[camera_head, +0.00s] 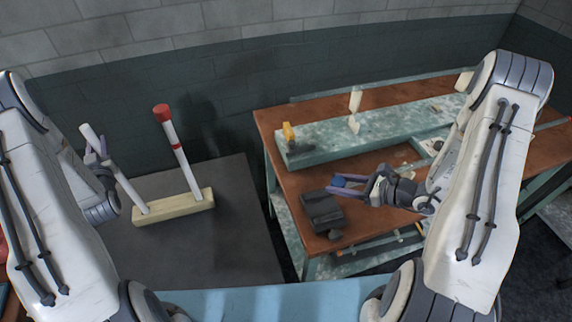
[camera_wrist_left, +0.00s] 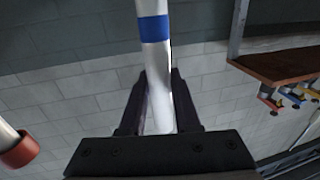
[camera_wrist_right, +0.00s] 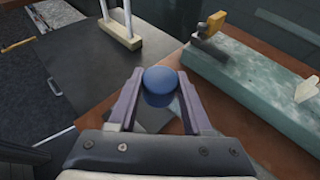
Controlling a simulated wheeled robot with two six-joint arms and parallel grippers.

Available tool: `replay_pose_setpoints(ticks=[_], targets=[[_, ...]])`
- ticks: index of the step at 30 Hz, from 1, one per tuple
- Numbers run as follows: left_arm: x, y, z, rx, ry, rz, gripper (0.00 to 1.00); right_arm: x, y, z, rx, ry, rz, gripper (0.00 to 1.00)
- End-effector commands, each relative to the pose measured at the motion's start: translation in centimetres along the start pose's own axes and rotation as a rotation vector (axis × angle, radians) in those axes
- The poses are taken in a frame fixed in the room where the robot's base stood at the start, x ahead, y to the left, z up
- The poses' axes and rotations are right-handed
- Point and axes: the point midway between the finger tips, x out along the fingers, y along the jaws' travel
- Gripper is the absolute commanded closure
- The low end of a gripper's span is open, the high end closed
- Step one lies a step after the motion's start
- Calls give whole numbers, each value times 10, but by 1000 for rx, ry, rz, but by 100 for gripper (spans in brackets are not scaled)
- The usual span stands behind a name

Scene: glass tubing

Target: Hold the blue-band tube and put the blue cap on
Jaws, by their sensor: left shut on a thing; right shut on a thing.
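The blue-band tube (camera_head: 129,191) is white and stands tilted in a pale rack (camera_head: 174,208) on the dark table at left. My left gripper (camera_head: 98,158) is shut around its upper part. In the left wrist view the tube (camera_wrist_left: 161,75) runs between the fingers and shows its blue band (camera_wrist_left: 154,28). My right gripper (camera_head: 350,184) is shut on the blue cap (camera_head: 339,181), above the brown bench and well apart from the tube. In the right wrist view the round blue cap (camera_wrist_right: 160,86) sits between the fingertips.
A second white tube (camera_head: 180,163) with a red band and red cap (camera_head: 162,112) stands in the same rack, to the right. The brown bench (camera_head: 287,173) carries a dark block-like device (camera_head: 322,211) and a green-grey slab (camera_head: 345,137) with a yellow fitting (camera_head: 288,131). A gap separates table and bench.

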Motion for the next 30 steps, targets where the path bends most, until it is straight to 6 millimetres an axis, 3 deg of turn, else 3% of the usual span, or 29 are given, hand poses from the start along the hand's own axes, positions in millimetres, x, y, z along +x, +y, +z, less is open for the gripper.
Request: replay_pose_setpoints(ticks=[4,7,11,14,22,30], targets=[[0,0,0,0,1,0,100,15,-3,0,-23,0,47,100],[0,0,0,0,1,0,100,40,-7,0,-56,0,121,100],[0,0,0,0,1,0,100,92,-17,9,-102,-1,225,100],[0,0,0,0,1,0,100,139,-27,27,-120,-2,267,100],[0,0,0,0,1,0,100,248,-32,107,-105,-4,233,100],[0,0,0,0,1,0,100,332,-3,208,-66,-5,141,100]])
